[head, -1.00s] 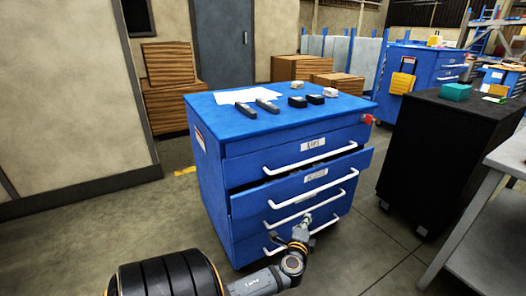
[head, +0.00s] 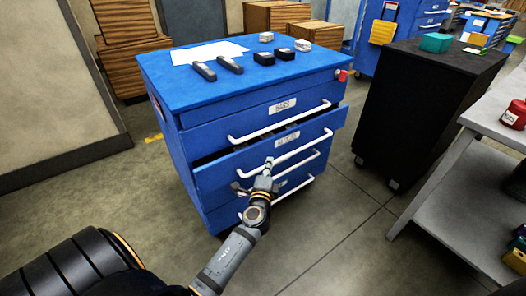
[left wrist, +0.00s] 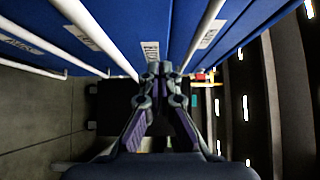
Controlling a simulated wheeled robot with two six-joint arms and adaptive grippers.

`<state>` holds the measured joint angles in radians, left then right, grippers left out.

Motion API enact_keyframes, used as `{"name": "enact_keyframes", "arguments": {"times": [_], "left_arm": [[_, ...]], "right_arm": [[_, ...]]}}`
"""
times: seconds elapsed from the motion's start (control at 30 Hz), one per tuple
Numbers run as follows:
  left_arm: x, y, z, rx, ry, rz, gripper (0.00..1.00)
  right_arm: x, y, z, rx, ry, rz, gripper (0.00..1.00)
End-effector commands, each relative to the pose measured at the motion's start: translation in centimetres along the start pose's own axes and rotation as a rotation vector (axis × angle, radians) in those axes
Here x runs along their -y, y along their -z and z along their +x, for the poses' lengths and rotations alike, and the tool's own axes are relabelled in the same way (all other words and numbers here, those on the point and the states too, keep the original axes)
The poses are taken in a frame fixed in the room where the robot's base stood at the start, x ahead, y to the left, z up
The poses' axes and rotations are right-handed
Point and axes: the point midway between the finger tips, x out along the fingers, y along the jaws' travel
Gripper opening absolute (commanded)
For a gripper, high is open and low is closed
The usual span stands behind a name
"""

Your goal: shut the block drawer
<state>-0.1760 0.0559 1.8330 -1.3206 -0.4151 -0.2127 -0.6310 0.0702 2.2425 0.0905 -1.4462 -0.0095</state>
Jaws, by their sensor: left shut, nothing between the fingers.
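The blue cabinet (head: 170,104) stands in front of me. Its second drawer (head: 225,168) is pulled out a little past the others, with a dark gap showing along its top edge. Its label is too blurred to read surely; the drawer above is marked BARS. My left gripper (head: 268,164) is shut and empty, with its tips at or just in front of the second drawer's white handle (head: 313,144); I cannot tell whether they touch. In the left wrist view the closed fingers (left wrist: 161,72) point along the drawer fronts and white handles (left wrist: 108,32). My right gripper is not in view.
Paper (head: 208,52), dark tools (head: 230,65) and small blocks lie on the cabinet top. A black cabinet (head: 420,110) stands to the right, and a grey bench (head: 480,180) is at the right edge. The floor between them is clear.

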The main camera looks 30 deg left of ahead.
Motion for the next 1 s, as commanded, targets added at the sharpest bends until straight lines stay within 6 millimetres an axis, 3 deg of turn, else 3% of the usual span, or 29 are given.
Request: {"name": "enact_keyframes", "arguments": {"times": [0.13,0.3,0.83,1.0], "left_arm": [[0.1,0.0,3.2,0.001,0.003,0.002,0.00],[0.0,-1.9,5.1,0.000,0.001,0.004,0.00],[-0.1,-2.9,6.1,0.000,0.000,0.000,0.00],[-0.2,-4.7,7.9,0.001,0.002,0.005,0.00]], "right_arm": [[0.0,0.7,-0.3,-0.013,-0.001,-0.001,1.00],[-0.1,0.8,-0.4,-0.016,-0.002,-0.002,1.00],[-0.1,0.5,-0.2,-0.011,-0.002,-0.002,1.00],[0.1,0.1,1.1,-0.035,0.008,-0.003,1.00]]}}
